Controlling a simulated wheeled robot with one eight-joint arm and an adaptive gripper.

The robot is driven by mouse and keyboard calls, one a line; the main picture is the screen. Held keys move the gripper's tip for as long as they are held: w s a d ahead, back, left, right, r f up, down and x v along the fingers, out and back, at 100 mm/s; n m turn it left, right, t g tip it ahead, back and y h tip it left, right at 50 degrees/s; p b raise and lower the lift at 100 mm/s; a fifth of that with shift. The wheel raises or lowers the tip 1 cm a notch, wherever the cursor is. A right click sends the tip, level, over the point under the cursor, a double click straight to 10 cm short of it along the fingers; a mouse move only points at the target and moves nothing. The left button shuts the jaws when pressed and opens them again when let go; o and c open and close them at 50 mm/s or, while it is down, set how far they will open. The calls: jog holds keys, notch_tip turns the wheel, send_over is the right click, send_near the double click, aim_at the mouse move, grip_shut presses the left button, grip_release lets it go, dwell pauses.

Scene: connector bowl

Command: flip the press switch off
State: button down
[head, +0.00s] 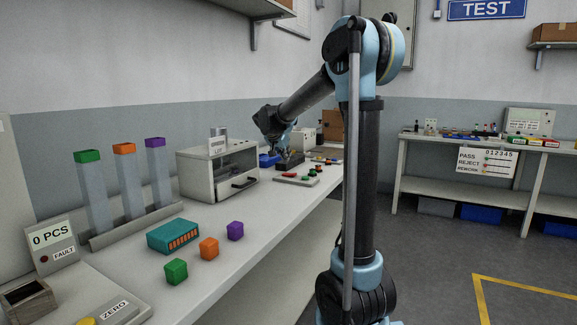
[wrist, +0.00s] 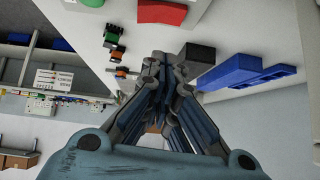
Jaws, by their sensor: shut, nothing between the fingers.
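My gripper (head: 284,150) is shut and empty, reaching down over the far part of the long bench. In the head view it is just above a dark device (head: 291,161). In the wrist view my gripper (wrist: 163,62) points at the bench top, with a dark grey block (wrist: 199,52) close beside the fingertips. I cannot tell whether they touch. No part is clearly recognisable as the press switch; it may be hidden by the fingers or too small to make out.
A blue bin (wrist: 240,71) lies close to the right of the fingers in the wrist view. A pale board (head: 296,178) with red and green pieces stands in front. A grey cabinet (head: 218,168) is left. Small connectors (wrist: 113,45) dot the bench.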

jog(key=a+v, duration=0.1)
jog(key=v, duration=0.7)
jog(key=shift+w, duration=0.3)
jog(key=shift+d, duration=0.1)
jog(key=s+d+f+n+g+y, duration=0.1)
jog(key=s+d+f, duration=0.3)
jog(key=s, duration=0.4)
jog(key=s+d+f+n+g, duration=0.1)
jog(key=s+d+f, duration=0.2)
jog(key=s+d, duration=0.35)
jog(key=s+d+f+n+g+y, duration=0.15)
jog(key=s+f, duration=0.25)
jog(key=s, duration=0.5)
jog(key=s+d+f+n+g+y, duration=0.1)
jog(key=s+f+n, duration=0.1)
jog(key=s+f, duration=0.6)
jog(key=s+f+n+g+y, duration=0.1)
jog(key=s+f, duration=0.7)
jog(key=s, duration=0.4)
jog(key=shift+s+d+n, duration=0.35)
jog(key=shift+d, duration=0.05)
jog(key=shift+f, duration=0.1)
